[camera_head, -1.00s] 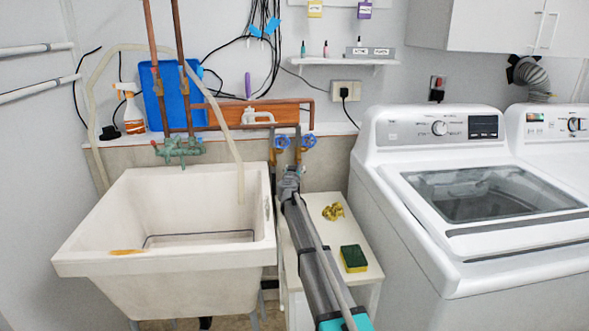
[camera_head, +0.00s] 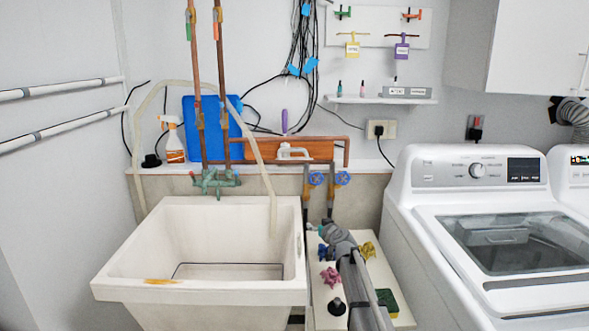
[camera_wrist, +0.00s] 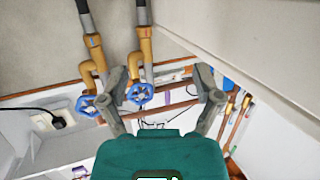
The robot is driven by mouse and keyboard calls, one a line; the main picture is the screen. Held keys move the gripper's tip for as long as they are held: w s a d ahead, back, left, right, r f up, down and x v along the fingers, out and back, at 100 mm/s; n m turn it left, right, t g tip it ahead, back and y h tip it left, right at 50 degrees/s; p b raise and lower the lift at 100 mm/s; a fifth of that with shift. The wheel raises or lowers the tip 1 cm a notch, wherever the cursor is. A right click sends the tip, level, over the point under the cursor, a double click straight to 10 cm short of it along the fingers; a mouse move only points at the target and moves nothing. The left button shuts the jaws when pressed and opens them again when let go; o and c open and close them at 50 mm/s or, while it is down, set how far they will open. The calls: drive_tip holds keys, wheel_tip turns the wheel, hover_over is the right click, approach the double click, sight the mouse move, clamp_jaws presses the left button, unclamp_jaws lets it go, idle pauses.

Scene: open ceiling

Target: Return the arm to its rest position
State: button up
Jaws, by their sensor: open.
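My arm comes up from the bottom of the head view, with my gripper (camera_head: 322,228) at its far end above the small white cabinet (camera_head: 404,314). In the wrist view my gripper (camera_wrist: 162,74) has its two grey fingers spread apart with nothing between them. Two pipes with blue valve handles show beyond the fingers: one handle (camera_wrist: 140,93) and another (camera_wrist: 86,106). In the head view these blue handles (camera_head: 343,179) are on the wall pipes behind my gripper. The fingers are too small there to show their spread.
A white sink (camera_head: 130,290) stands left, a washing machine (camera_head: 425,215) right. The cabinet top holds a pink handle (camera_head: 330,277), a yellow handle (camera_head: 367,250), a black knob (camera_head: 336,307) and a green sponge (camera_head: 388,301). A wooden board (camera_head: 250,150) and cables are behind.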

drive_tip(key=s+f+g, duration=0.2)
drive_tip(key=s, duration=0.3)
drive_tip(key=s+f+g+p, duration=0.1)
drive_tip(key=s+f+g, duration=0.1)
drive_tip(key=s, duration=0.3)
drive_tip(key=s+f+n+g+p, duration=0.1)
drive_tip(key=s+f+g, duration=0.1)
drive_tip(key=s, duration=0.4)
drive_tip(key=shift+d+g+y, duration=0.2)
drive_tip(key=shift+g+y, duration=0.2)
drive_tip(key=shift+g, duration=0.1)
drive_tip(key=s+d+f+g+h, duration=0.1)
drive_tip(key=s+g, duration=0.1)
drive_tip(key=s, duration=0.3)
drive_tip(key=s+d+f+m+g+h+p, duration=0.1)
drive_tip(key=s+d, duration=0.1)
drive_tip(key=s, duration=0.3)
drive_tip(key=s+d+f+g+h, duration=0.1)
drive_tip(key=s+d+g, duration=0.1)
drive_tip(key=s, duration=0.3)
drive_tip(key=shift+s+f+m+g+p, duration=0.25)
drive_tip(key=shift+f+m+g+p, duration=0.05)
drive_tip(key=shift+f+m+p, duration=0.1)
drive_tip(key=shift+s+d+f+m+g+h+b, duration=1.15)
drive_tip(key=shift+s+f+m+h+b, duration=0.45)
drive_tip(key=shift+s+f+b, duration=3.05)
wheel_tip(320, 180, up, 22)
drive_tip(key=s+p, duration=0.1)
drive_tip(key=p, duration=2.2)
drive_tip(key=shift+r, duration=0.2)
